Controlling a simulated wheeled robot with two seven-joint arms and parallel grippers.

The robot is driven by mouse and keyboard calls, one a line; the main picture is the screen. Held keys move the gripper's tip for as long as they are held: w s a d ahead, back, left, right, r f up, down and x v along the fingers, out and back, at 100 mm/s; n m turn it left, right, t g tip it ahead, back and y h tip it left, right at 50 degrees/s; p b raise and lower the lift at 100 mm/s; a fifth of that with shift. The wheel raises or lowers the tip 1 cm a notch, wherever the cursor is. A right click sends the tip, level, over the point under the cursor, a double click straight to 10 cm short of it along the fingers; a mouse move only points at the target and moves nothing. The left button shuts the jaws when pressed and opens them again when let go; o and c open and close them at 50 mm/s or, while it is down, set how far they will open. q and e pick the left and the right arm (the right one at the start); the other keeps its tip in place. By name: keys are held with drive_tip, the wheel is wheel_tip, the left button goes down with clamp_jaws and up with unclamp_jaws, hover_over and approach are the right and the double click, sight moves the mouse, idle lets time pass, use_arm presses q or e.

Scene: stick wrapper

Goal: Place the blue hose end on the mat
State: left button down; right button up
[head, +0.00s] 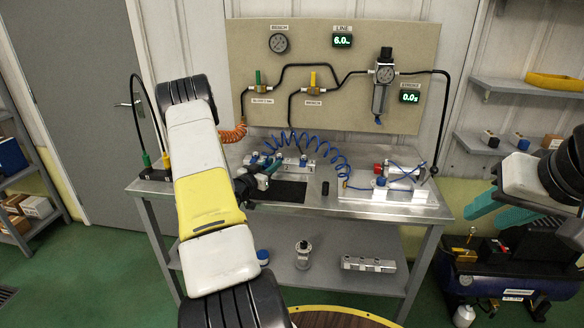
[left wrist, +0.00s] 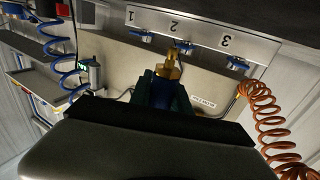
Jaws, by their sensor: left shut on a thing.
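My left gripper (head: 264,178) has teal fingers, shut on a brass-tipped fitting, apparently the blue hose end (left wrist: 170,66). In the left wrist view the brass tip sticks out past the fingers (left wrist: 163,92), in front of the port marked 2; contact cannot be told. The coiled blue hose (head: 325,150) runs right from near the gripper over the bench. The black mat (head: 290,191) lies on the bench just right of the gripper and looks bare; my left arm may hide part of it. My right gripper (head: 500,208) is at the far right, away from the bench, its teal fingers apart.
A block with numbered ports (left wrist: 190,38) stands behind the mat. An orange coiled hose (head: 234,134) hangs at its left. A fixture with red and blue parts (head: 392,182) takes the bench's right side. A small dark cylinder (head: 325,188) stands right of the mat.

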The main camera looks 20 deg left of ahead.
use_arm(q)
drive_tip(key=shift+w+a, duration=0.15)
drive_tip(key=shift+w, duration=0.15)
drive_tip(key=shift+w+f, duration=0.1)
drive_tip(key=shift+f, duration=1.7)
drive_tip(key=shift+f, duration=0.1)
drive_tip(key=c, duration=1.2)
unclamp_jaws()
